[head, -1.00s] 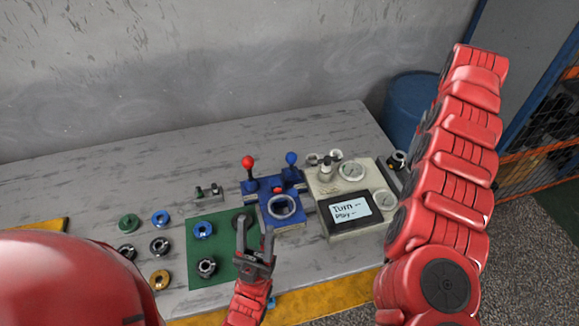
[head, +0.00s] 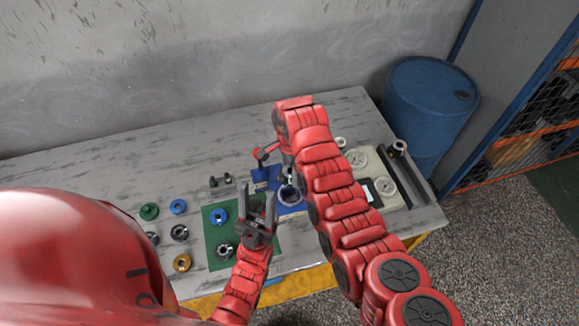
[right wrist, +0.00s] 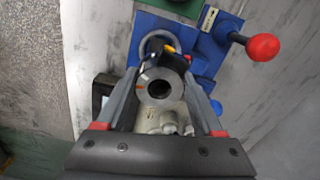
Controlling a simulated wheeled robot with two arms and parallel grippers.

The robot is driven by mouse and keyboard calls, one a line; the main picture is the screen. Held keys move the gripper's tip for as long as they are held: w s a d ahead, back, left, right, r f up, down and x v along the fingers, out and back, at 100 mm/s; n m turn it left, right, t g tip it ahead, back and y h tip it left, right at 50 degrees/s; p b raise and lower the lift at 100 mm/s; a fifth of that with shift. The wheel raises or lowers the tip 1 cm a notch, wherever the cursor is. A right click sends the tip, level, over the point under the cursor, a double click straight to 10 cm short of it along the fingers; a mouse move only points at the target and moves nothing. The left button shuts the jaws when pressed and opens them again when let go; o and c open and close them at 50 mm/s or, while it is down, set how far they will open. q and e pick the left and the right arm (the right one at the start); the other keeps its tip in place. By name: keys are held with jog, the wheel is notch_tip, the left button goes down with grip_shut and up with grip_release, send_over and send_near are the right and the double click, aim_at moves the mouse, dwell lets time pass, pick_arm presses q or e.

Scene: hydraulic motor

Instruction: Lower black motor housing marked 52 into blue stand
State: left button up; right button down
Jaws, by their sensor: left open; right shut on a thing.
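The blue stand (head: 292,210) is on the workbench, partly hidden by my right arm in the head view. Its round ring (head: 289,195) shows beside the arm. In the right wrist view the blue stand (right wrist: 188,45) lies beyond the fingers. My right gripper (right wrist: 164,82) is shut on a round grey-and-dark part (right wrist: 159,90), taken as the motor housing, with a central bore and a small orange mark. No 52 is readable. The housing overlaps the ring's near edge in that view; I cannot tell its height above it. My left gripper (head: 257,196) is open and empty over the green mat.
A red-knobbed lever (right wrist: 262,47) stands on the stand. The green mat (head: 213,258) holds a blue ring (head: 218,216) and a dark part (head: 225,250). Several coloured rings lie left of it. A beige panel (head: 392,200) is right of the stand. A blue barrel (head: 428,110) stands beyond.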

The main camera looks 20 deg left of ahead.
jog(key=shift+f, duration=0.25)
jog(key=shift+f+b, duration=0.4)
jog(key=shift+f, duration=1.1)
jog(key=shift+a, duration=0.1)
jog(key=shift+s+f+b, duration=0.1)
jog(key=shift+f+b, duration=0.05)
jog(key=shift+b, duration=0.4)
jog(key=shift+f+b, duration=0.65)
jog(key=shift+b, duration=0.05)
dwell(1.2)
jog(key=shift+f+b, duration=1.3)
jog(key=shift+f, duration=0.3)
jog(key=shift+f+b, duration=0.45)
jog(key=shift+b, duration=0.05)
grip_release()
